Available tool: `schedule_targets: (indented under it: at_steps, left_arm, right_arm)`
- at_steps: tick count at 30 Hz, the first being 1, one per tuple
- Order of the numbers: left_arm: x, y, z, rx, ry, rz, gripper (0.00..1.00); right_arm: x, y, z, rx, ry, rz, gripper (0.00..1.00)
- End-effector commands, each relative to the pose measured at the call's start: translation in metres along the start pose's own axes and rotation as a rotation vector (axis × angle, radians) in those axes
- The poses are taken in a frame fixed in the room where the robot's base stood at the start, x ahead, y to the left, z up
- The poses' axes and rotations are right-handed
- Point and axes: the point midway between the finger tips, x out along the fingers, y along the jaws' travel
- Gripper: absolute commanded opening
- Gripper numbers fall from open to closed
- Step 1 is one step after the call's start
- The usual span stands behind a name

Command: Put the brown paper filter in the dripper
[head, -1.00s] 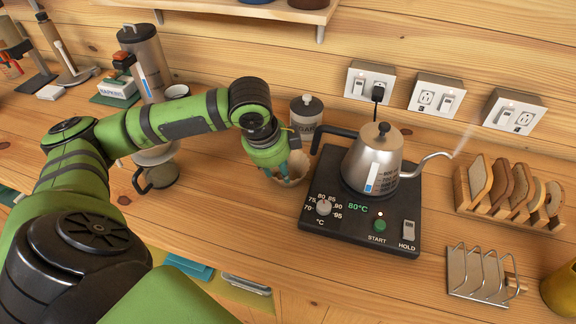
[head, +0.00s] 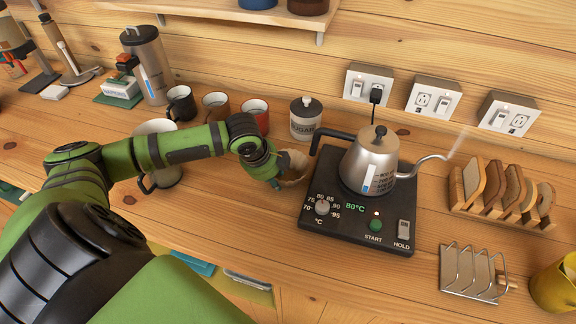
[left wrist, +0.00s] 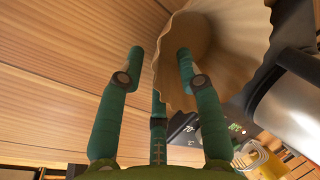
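The brown paper filter (head: 295,167), a fluted cone, is at the counter left of the kettle base, partly hidden by my left gripper (head: 276,183). In the left wrist view the filter (left wrist: 222,40) is large at the upper right. My left gripper (left wrist: 160,54) has its fingers apart, with the filter's edge between them; the right-hand finger overlaps the filter's inside. I see no clear closing on the paper. The white dripper (head: 155,127) sits on a glass server (head: 165,178) at the left, mostly hidden behind my left arm.
The kettle (head: 372,160) stands on a black heating base (head: 340,222) right of the filter. A sugar jar (head: 306,118) and several mugs (head: 255,115) stand behind. The front counter is clear.

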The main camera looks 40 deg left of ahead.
Motion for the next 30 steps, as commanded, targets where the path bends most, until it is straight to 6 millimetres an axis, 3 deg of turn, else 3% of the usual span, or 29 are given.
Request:
schedule_targets:
  at_steps: [4, 6, 7, 8, 22, 30]
  left_arm:
    - [0.0, 0.0, 0.0, 0.0, 0.0, 0.0, 0.36]
    - [0.0, 0.0, 0.0, 0.0, 0.0, 0.0, 0.1]
    - [0.0, 0.0, 0.0, 0.0, 0.0, 0.0, 0.02]
    - [0.0, 0.0, 0.0, 0.0, 0.0, 0.0, 0.0]
    - [-0.003, -0.002, 0.0, 0.0, -0.001, -0.001, 0.0]
    - [-0.033, -0.013, 0.001, 0.002, -0.002, -0.006, 0.0]
  right_arm:
    - [0.0, 0.001, 0.0, 0.0, 0.0, 0.001, 0.4]
    - [0.0, 0.001, 0.0, 0.0, 0.0, 0.001, 0.4]
    - [0.0, 0.001, 0.0, -0.001, 0.0, 0.001, 0.4]
    - [0.0, 0.001, 0.0, -0.001, 0.0, 0.001, 0.4]
    - [0.001, 0.001, 0.001, -0.001, -0.001, 0.001, 0.4]
    - [0.007, 0.001, 0.001, -0.001, -0.001, 0.001, 0.4]
